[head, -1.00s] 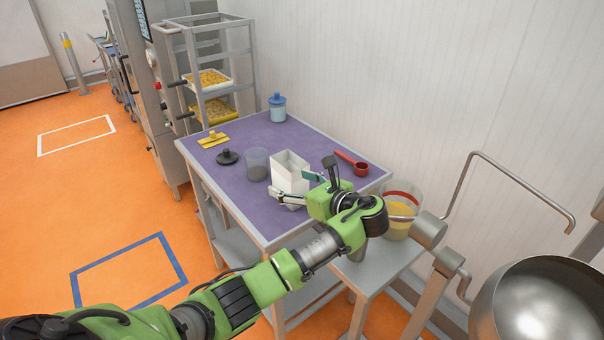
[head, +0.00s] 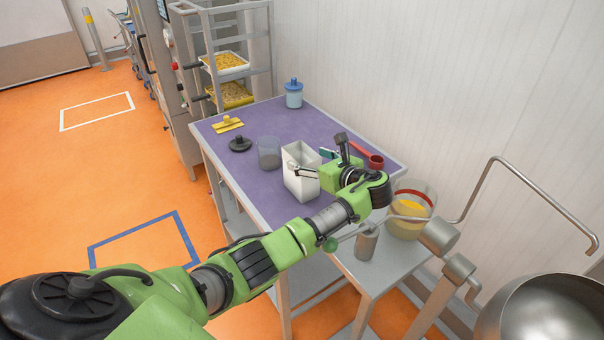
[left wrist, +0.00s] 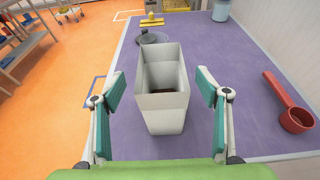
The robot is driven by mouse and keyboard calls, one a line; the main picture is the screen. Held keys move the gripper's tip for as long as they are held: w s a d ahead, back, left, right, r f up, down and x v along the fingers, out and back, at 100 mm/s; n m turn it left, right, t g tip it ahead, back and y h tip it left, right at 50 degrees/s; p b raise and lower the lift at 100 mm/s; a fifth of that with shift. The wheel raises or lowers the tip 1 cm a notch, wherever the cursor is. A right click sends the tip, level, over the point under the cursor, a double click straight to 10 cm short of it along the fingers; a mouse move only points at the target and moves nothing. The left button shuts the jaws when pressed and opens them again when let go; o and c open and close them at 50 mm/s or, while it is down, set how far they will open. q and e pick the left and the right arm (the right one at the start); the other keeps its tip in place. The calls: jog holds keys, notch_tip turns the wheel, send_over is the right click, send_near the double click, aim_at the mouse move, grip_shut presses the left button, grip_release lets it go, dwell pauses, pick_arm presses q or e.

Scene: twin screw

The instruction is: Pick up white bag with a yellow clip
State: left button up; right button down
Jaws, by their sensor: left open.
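A white, open-topped, box-shaped bag (head: 303,183) stands upright near the front edge of the purple table top. It also shows in the left wrist view (left wrist: 162,118), with something dark inside at the bottom. A yellow clip-like piece (head: 227,124) lies apart from the bag, near the table's left edge; it is at the top of the left wrist view (left wrist: 152,20). My left gripper (head: 314,162) is open beside the bag. In the left wrist view its teal-padded fingers (left wrist: 160,90) stand wide on either side of the bag, with gaps between. My right gripper is not in view.
On the purple table (head: 250,185) are a black lid (head: 240,144), a clear cup (head: 269,154), a blue-lidded jar (head: 294,95) and a red scoop (head: 368,156). A clear bucket with yellow contents (head: 411,208) and a metal cylinder (head: 367,242) stand on a lower side table.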

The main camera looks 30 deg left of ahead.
aim_at(292, 149)
pick_arm(q)
jog(key=x, duration=0.2)
jog(key=p+x, duration=0.1)
jog(key=x, duration=0.1)
jog(key=shift+w+a+r, duration=0.15)
jog(key=shift+w+a, duration=0.1)
jog(key=shift+a, duration=0.05)
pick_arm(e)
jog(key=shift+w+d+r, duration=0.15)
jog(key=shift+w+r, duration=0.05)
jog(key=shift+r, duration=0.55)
pick_arm(q)
jog(key=c, duration=1.3)
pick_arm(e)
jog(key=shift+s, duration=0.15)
pick_arm(q)
jog(key=shift+r, duration=0.1)
